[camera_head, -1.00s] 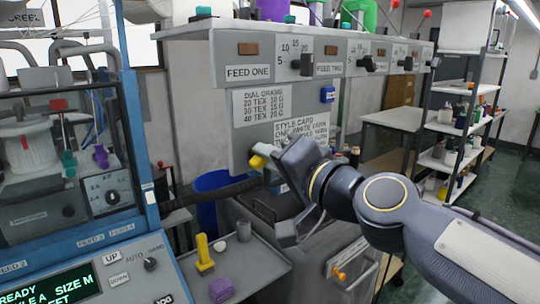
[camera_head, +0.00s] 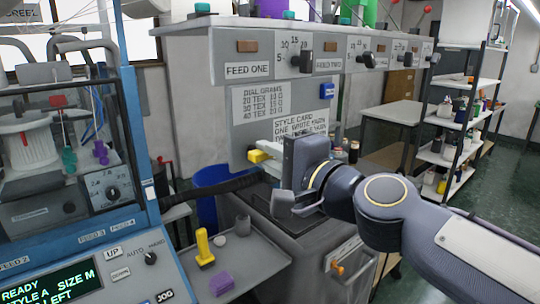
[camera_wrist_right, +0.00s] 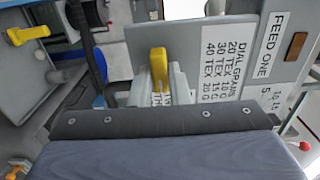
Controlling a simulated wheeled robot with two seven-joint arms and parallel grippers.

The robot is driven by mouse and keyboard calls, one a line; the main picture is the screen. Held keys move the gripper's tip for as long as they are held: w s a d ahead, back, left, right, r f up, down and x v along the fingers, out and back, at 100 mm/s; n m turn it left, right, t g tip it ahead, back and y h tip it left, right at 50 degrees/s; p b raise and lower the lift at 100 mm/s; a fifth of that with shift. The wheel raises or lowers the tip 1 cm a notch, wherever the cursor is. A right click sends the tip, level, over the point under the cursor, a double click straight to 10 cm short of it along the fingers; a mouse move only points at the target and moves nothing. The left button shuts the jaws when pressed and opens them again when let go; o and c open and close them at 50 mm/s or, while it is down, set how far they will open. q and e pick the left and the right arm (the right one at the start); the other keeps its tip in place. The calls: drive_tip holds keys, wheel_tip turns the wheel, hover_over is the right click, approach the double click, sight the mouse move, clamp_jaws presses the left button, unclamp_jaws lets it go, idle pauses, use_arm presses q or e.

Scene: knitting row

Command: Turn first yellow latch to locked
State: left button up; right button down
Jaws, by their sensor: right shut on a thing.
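The yellow latch (camera_head: 260,155) sits on the lower edge of the grey feed panel (camera_head: 238,125), left of the style card. My right gripper (camera_head: 272,148) reaches it from the right, shut on it. In the right wrist view the yellow latch (camera_wrist_right: 159,64) stands up from between the pale fingers of my right gripper (camera_wrist_right: 162,88). The fingers hide its lower part. My left gripper is in neither view.
A tray (camera_head: 258,262) below holds a yellow upright piece (camera_head: 204,249) and a purple block (camera_head: 221,284). A blue bin (camera_head: 207,205) stands behind it. An orange-handled fitting (camera_head: 338,269) is on the grey cabinet front. The blue-framed machine (camera_head: 138,120) stands at left.

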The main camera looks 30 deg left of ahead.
idle(0.3)
drive_tip(key=c, duration=1.4)
unclamp_jaws()
drive_tip(key=shift+d, duration=0.1)
drive_tip(key=b+v, duration=0.2)
drive_tip(key=v, duration=0.5)
drive_tip(key=shift+s+d, duration=0.15)
drive_tip(key=shift+d, duration=0.2)
